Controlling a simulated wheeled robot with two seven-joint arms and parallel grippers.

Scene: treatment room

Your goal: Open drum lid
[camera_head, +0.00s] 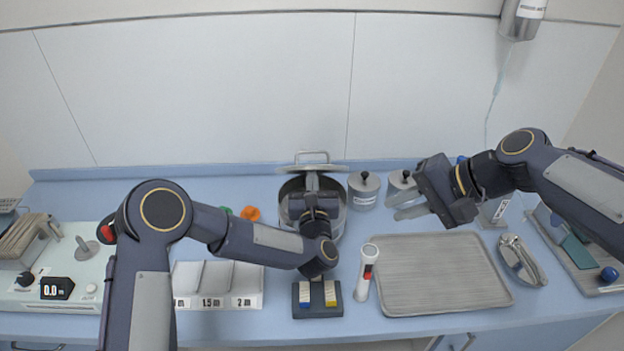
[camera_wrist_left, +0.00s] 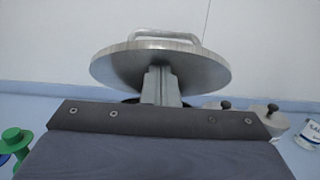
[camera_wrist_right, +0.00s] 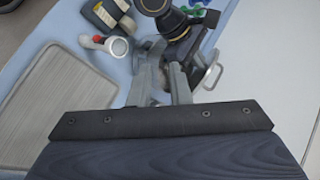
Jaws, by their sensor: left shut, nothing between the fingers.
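The drum (camera_head: 338,228) is a round metal vessel at the back middle of the counter, partly hidden by my left arm. Its metal lid (camera_head: 330,168) is raised and tilted at the drum's back, with the bar handle (camera_head: 312,155) on its far side. The lid also shows large in the left wrist view (camera_wrist_left: 195,72). My left gripper (camera_head: 312,180) is shut and empty over the drum's mouth, fingertips at the lid's near face; I cannot tell if they touch. My right gripper (camera_head: 398,203) is open and empty, right of the drum above the counter; its fingers also show in the right wrist view (camera_wrist_right: 160,65).
Lidded metal jars (camera_head: 363,190) stand right of the drum. A metal tray (camera_head: 385,303) lies front right, beside a white tube (camera_head: 367,272). A dark block with coloured pieces (camera_head: 303,309) and a white marked rack (camera_head: 247,300) are in front.

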